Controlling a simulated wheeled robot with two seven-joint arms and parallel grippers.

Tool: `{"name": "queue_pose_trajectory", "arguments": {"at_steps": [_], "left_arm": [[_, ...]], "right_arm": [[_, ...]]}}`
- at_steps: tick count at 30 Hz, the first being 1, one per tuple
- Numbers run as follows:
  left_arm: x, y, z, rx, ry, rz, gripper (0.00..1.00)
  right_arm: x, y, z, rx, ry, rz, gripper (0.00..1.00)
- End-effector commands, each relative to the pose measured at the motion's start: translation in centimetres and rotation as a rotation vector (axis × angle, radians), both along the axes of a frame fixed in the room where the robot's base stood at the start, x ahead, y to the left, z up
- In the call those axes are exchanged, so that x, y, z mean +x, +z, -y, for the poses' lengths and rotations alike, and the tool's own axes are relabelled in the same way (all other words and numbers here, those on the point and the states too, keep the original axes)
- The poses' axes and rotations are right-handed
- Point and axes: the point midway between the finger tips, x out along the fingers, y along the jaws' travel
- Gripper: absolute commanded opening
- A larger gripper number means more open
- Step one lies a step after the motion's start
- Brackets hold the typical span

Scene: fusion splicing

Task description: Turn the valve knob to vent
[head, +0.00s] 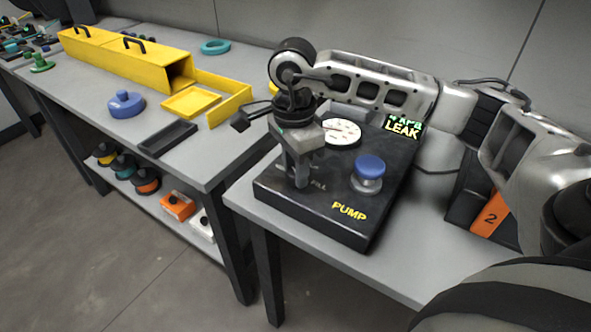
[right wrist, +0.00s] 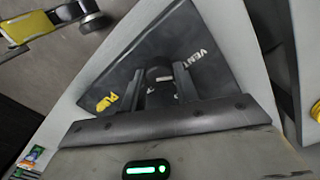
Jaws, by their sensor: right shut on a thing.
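The dark pump box (head: 300,215) stands on the near bench, with a yellow PUMP label and a faint white FILL label on top. My right gripper (head: 302,180) points down over its left part and mostly hides the valve knob in the head view. In the right wrist view, the dark valve knob (right wrist: 159,76) sits between the two fingers of my right gripper (right wrist: 162,88), which are shut on it. A white VENT label shows beside the right finger. The knob's pointer direction cannot be made out. My left gripper is out of view.
On the box are a round white gauge (head: 342,131), a blue-topped button (head: 369,170) and a LEAK display (head: 403,128). The left bench holds a yellow duct (head: 120,60), a yellow tray (head: 190,102), a black tray (head: 168,138) and a blue lidded item (head: 126,104).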

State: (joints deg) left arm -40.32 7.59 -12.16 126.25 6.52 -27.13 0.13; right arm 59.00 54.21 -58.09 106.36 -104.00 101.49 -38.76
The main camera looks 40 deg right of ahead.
Motion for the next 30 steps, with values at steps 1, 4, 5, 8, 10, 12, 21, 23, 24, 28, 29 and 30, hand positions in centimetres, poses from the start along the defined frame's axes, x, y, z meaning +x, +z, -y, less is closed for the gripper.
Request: {"name": "queue_pose_trajectory", "arguments": {"at_steps": [1, 4, 5, 8, 10, 12, 21, 23, 24, 28, 29, 30], "left_arm": [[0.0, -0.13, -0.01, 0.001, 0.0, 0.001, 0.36], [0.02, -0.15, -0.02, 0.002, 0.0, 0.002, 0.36], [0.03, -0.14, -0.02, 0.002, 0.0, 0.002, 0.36], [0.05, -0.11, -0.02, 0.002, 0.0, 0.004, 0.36], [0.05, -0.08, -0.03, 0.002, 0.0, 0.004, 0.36], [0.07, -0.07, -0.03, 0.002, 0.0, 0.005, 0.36], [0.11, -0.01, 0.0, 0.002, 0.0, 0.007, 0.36], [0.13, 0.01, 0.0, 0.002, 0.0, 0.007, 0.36], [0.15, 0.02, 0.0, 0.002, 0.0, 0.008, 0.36], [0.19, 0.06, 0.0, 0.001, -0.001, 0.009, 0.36], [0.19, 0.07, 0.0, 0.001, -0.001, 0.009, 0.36], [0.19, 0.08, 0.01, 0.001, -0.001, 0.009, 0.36]], "right_arm": [[0.02, -0.03, -0.1, 0.003, 0.01, 0.001, 0.07], [0.01, 0.02, -0.11, 0.004, 0.024, 0.001, 0.07], [0.01, 0.03, -0.11, 0.004, 0.026, 0.001, 0.07], [0.0, 0.05, -0.12, 0.004, 0.031, 0.001, 0.07], [0.0, 0.06, -0.12, 0.004, 0.031, 0.001, 0.07], [0.0, 0.07, -0.12, 0.004, 0.031, 0.001, 0.07], [0.0, 0.05, -0.1, 0.003, 0.03, 0.0, 0.52], [0.0, 0.04, -0.08, 0.002, 0.029, 0.0, 0.52], [0.0, 0.04, -0.08, 0.002, 0.029, 0.0, 0.52], [0.01, 0.13, -0.06, 0.002, 0.028, 0.001, 0.52], [0.03, 0.26, -0.06, 0.002, 0.028, 0.001, 0.52], [0.06, 0.52, -0.06, 0.002, 0.027, 0.002, 0.52]]}}
